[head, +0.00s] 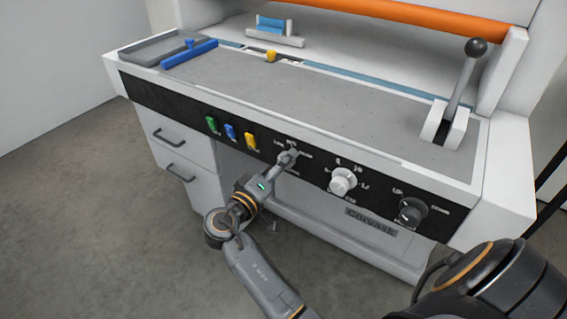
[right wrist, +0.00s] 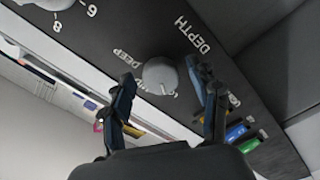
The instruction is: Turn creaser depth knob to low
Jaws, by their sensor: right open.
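The creaser depth knob (right wrist: 160,76) is a round grey knob on the black front panel, with the printed words DEPTH and DEEP beside it in the right wrist view. My right gripper (right wrist: 160,78) is open, with one finger on each side of the knob. I cannot tell whether the fingers touch it, nor which mark the knob points to. In the head view my right gripper (head: 289,157) covers the knob, and small white labels show around it. My left gripper is in neither view.
Green (head: 212,124), blue (head: 231,131) and yellow (head: 251,141) switches sit left of my gripper. A white numbered dial (head: 342,181) and a black knob (head: 411,211) sit to its right. A ball-topped lever (head: 465,75) stands on the worktop.

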